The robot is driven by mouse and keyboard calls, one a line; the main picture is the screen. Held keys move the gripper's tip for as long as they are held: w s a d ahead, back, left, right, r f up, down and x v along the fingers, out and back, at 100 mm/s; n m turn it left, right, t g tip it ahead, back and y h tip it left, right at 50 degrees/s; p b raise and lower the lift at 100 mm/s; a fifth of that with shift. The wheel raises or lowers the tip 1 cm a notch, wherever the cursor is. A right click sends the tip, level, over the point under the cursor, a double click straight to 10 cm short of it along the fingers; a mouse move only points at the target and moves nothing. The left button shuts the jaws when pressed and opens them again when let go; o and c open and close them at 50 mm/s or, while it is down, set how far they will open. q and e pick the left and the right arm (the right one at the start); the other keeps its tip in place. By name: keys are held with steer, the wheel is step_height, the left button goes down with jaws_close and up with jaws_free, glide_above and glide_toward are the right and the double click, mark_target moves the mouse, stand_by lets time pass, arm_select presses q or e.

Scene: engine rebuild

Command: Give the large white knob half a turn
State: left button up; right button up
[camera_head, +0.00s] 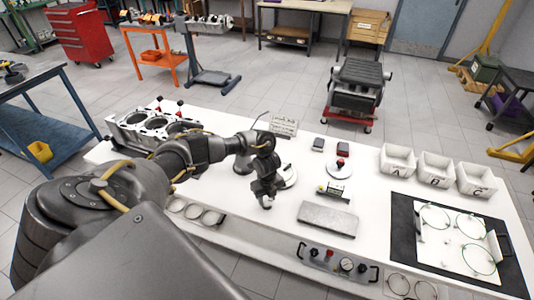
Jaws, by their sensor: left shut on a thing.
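My left gripper (266,199) points down at the front middle of the white workbench (232,200). It is shut on a small pale thing at its fingertips, which looks like the large white knob (266,205). The gripper hides most of it, so I cannot tell its turn angle. My right gripper is not in view.
An engine block (155,129) is at the left.

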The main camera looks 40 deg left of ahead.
arm_select(q)
steer(key=n+p, duration=0.1)
steer(key=n, duration=0.1)
steer(key=n+p, duration=0.1)
steer(key=shift+r+n, duration=0.2)
steer(key=shift+n, duration=0.2)
steer(key=n+p, duration=0.1)
steer(key=n, duration=0.1)
steer(key=shift+f+n, duration=0.1)
steer(key=shift+n, duration=0.2)
steer(key=n, duration=0.5)
steer(key=shift+f, duration=0.1)
steer(key=n, duration=0.5)
steer(key=shift+n, duration=0.3)
steer(key=o, duration=1)
